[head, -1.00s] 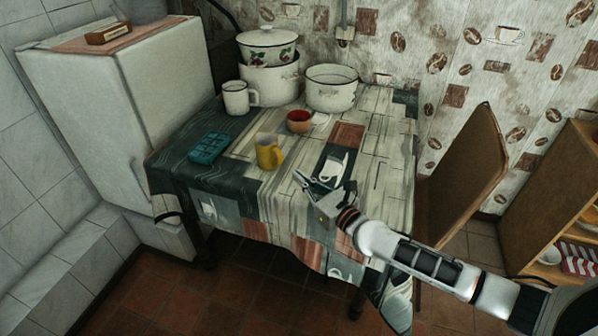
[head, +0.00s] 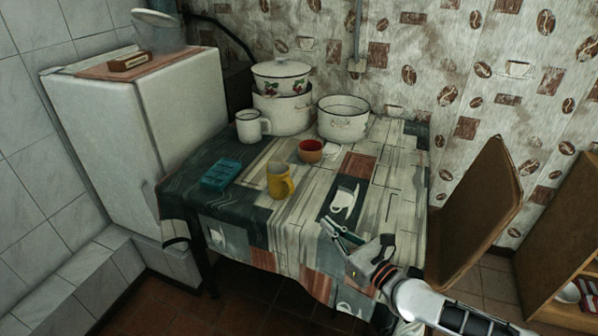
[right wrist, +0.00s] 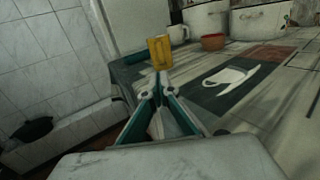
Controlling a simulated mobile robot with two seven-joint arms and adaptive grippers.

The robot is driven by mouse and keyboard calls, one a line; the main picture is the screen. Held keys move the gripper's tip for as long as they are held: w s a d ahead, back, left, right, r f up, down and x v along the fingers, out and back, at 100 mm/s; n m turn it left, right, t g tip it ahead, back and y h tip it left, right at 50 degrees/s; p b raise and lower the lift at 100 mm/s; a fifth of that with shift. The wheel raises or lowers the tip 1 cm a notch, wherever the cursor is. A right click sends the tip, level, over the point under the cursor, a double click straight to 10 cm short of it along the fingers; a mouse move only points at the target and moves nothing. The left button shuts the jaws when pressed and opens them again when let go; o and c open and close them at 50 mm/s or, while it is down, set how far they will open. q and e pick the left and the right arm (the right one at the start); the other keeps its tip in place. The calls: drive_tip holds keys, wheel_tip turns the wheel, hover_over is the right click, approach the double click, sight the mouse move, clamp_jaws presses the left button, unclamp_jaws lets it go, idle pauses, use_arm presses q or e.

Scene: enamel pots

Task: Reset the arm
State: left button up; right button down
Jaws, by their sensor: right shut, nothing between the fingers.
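My right gripper (head: 343,232) is over the front right part of the table in the head view, shut and empty. It also shows in the right wrist view (right wrist: 161,82), where its fingertips meet just below the yellow mug (right wrist: 160,52) in the picture. In the head view the yellow mug (head: 280,181) stands upright on the table, apart from the gripper and to its upper left. My left gripper is in neither view.
The cloth-covered table (head: 385,177) holds a teal box (head: 221,174), a red bowl (head: 310,151), a white mug (head: 252,126) and enamel pots (head: 343,118). A white fridge (head: 140,110) stands left. A chair (head: 478,215) and shelf (head: 560,240) are at right.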

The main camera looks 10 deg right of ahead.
drive_tip(key=s+a+f+n+g+y+p, duration=0.1)
drive_tip(key=s+a+f+n, duration=0.25)
drive_tip(key=s+n, duration=0.45)
drive_tip(key=s+a+f+n+g+y+p, duration=0.1)
drive_tip(key=s+a+f+n, duration=0.3)
drive_tip(key=n, duration=0.7)
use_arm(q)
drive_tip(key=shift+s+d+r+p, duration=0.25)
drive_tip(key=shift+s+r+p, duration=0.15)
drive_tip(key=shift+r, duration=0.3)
use_arm(e)
drive_tip(key=s+d+f+n+g+h, duration=0.2)
drive_tip(key=s+d+f+n+h, duration=0.1)
drive_tip(key=s+f+n, duration=0.2)
drive_tip(key=s+d+f+n+g+h, duration=0.2)
drive_tip(key=s+f+n, duration=0.4)
drive_tip(key=s+n, duration=0.3)
drive_tip(key=d+n+h, duration=0.1)
drive_tip(key=d+n, duration=0.1)
drive_tip(key=shift+s+f+n, duration=0.15)
drive_tip(key=shift+n, duration=0.25)
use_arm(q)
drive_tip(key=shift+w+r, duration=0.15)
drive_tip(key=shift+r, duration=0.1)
